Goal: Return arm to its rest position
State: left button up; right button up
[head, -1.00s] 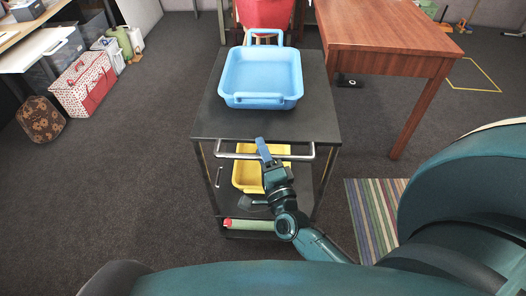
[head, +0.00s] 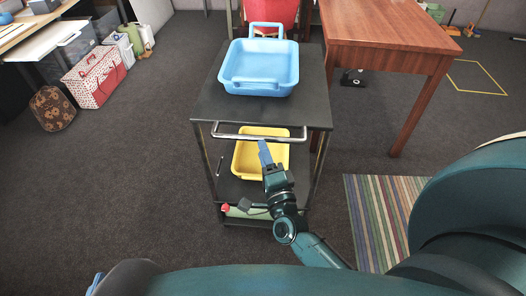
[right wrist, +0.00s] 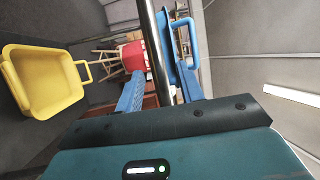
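My right gripper (head: 265,153) shows in front of the cart, its blue fingers pointing at the cart, just below its front handle. In the right wrist view its two blue fingers (right wrist: 163,88) stand apart, and the cart's metal handle (right wrist: 152,45) crosses the picture between them. I cannot tell whether the handle lies between the fingers or beyond them. The fingers hold nothing that I can see. A small blue tip (head: 95,283) at the lower left edge of the head view may be my left gripper; most of that arm is hidden.
The black cart (head: 205,104) carries a blue tray (head: 259,68) on top and a yellow tray (head: 242,160) below. A wooden table (head: 385,45) stands right of it, a striped rug (head: 376,215) in front. Bags (head: 95,77) stand at left; dark carpet between is clear.

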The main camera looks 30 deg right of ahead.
pick_arm(q)
jog(key=r+g+p, duration=0.1)
jog(key=r+p, duration=0.1)
jog(key=p, duration=0.6)
jog(key=r+g+p, duration=0.1)
jog(key=g+p, duration=0.1)
jog(key=p, duration=0.7)
jog(key=shift+w+d+r+m+y, duration=0.15)
jog(key=shift+w+r+m+y, duration=0.05)
jog(key=shift+r+m+y, duration=0.2)
pick_arm(e)
jog(key=s+a+r+n+g+y, duration=0.3)
jog(key=s+n, duration=0.5)
jog(key=n, duration=0.3)
jog(key=s+a+r+n+g+y, duration=0.3)
jog(key=s+n+g, duration=0.3)
jog(key=s+n, duration=0.3)
jog(key=shift+s+a+r+n, duration=0.2)
jog(key=shift+a+r+n, duration=0.45)
jog(key=shift+a+n, duration=0.25)
